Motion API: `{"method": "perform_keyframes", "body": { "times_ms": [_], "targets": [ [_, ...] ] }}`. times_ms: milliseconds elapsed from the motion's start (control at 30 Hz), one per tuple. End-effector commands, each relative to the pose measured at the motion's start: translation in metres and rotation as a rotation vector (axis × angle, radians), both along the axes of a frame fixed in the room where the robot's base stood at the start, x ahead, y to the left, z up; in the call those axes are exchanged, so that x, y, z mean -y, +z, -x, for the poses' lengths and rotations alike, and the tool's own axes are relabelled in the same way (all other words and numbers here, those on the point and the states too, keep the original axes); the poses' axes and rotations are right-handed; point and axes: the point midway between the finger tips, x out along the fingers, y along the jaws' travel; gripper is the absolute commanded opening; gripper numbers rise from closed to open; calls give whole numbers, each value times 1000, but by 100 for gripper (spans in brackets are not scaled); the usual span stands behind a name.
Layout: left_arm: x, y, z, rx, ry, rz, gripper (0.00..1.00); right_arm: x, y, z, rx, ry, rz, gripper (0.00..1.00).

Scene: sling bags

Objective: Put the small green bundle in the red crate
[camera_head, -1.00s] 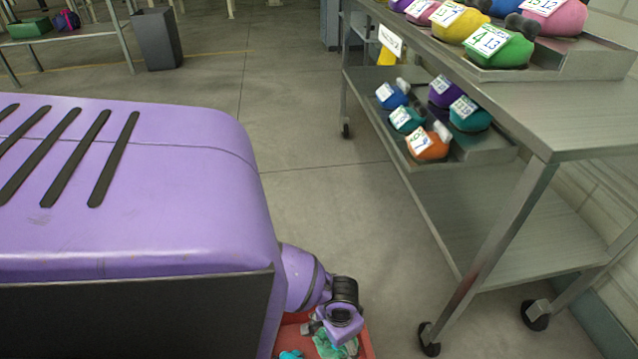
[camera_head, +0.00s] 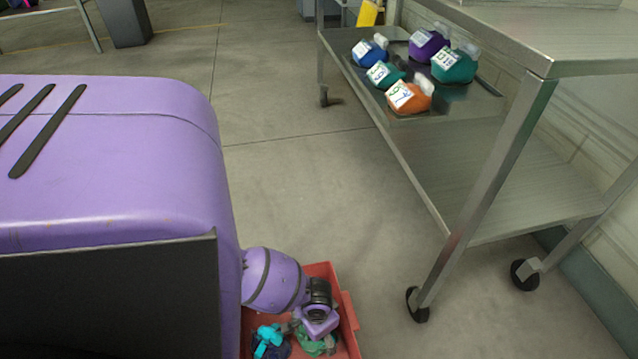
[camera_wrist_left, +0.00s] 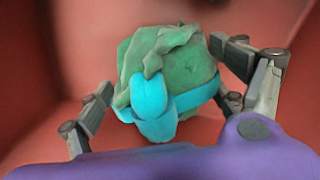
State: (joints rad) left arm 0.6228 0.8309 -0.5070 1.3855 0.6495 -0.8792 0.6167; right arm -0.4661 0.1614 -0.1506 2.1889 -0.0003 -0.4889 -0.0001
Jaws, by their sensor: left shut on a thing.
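The small green bundle (camera_wrist_left: 175,60) has a cyan strap around it and fills the middle of the left wrist view. My left gripper (camera_wrist_left: 170,92) is shut on it, with fingers on both sides. Red walls of the crate (camera_wrist_left: 45,50) surround them in that view. In the head view, the red crate (camera_head: 322,270) is at the bottom, partly cut off by the frame edge. My left gripper (camera_head: 314,336) points down into it, with the green bundle (camera_head: 316,348) partly hidden below. I cannot tell whether the bundle touches the crate floor. My right gripper is not in view.
A dark blue bundle with a cyan strap (camera_head: 270,345) lies in the crate, left of the gripper. A metal cart (camera_head: 520,200) on casters stands to the right, with several tagged bags, one orange (camera_head: 410,98), on its lower shelf. The floor between is clear.

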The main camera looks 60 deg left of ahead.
Motion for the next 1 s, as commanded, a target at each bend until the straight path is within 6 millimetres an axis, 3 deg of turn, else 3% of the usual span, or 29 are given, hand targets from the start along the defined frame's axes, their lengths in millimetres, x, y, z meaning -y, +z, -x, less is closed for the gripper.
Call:
{"method": "perform_keyframes", "body": {
  "times_ms": [367,400,467,867,1000],
  "targets": [
    [0,-6,-1,3,0,0,38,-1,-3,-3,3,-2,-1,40],
    [0,-5,-1,2,0,0,92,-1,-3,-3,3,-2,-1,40],
    [0,-5,-1,2,0,0,100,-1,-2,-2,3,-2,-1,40],
    [0,-3,-1,2,-1,0,100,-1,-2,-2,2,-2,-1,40],
    [-1,11,-1,2,-1,0,100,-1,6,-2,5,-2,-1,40]
  ]
}}
